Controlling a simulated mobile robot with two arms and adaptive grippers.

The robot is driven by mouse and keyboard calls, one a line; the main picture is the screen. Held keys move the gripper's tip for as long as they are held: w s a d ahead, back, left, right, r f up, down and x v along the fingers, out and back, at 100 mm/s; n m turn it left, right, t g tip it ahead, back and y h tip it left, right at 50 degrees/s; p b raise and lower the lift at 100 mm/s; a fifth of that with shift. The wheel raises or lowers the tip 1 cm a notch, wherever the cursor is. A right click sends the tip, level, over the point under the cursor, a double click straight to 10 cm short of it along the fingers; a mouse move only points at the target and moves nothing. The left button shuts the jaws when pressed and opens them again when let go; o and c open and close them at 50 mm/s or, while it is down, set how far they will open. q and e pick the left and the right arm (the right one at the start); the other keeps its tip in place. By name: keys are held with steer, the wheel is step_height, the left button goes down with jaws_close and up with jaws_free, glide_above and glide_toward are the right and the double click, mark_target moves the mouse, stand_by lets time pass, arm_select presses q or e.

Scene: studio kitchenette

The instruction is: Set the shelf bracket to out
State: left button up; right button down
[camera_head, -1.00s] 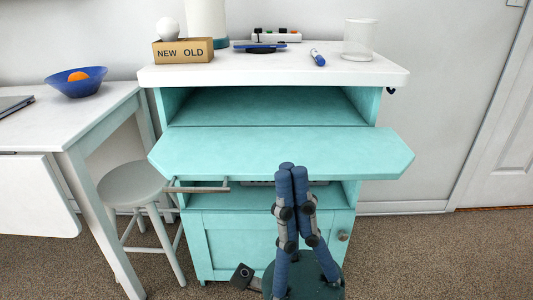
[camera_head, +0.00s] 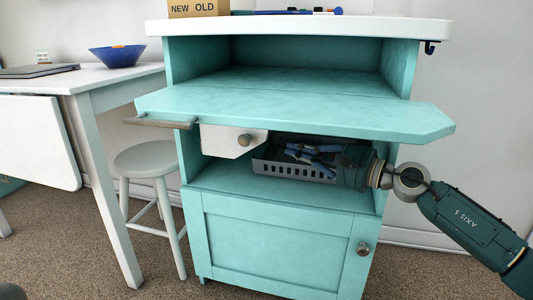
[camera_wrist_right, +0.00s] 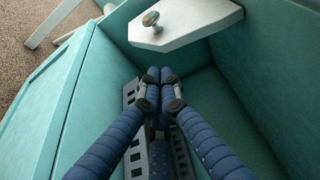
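The shelf bracket, a white angled plate (camera_head: 222,141) with a round metal knob (camera_head: 244,140), sits just under the teal shelf leaf (camera_head: 300,112), left of the middle. In the right wrist view the plate (camera_wrist_right: 185,28) and its knob (camera_wrist_right: 151,18) are at the top, beyond the fingertips. My right gripper (camera_head: 293,151) reaches into the compartment below the leaf from the right. In the wrist view its blue fingers (camera_wrist_right: 159,76) meet at the tips with nothing between them, apart from the knob.
A grey perforated basket (camera_head: 292,172) lies in the compartment beneath my right fingers; it also shows in the wrist view (camera_wrist_right: 134,150). A grey rod (camera_head: 157,123) sticks out left of the cabinet. A cupboard door (camera_head: 280,243) is below. A stool (camera_head: 150,160) stands left.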

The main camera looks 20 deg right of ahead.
steer(key=b+x, duration=0.1)
steer(key=x, duration=0.8)
steer(key=shift+w, duration=0.55)
steer(key=shift+d+r, duration=0.1)
steer(key=shift+r, duration=0.05)
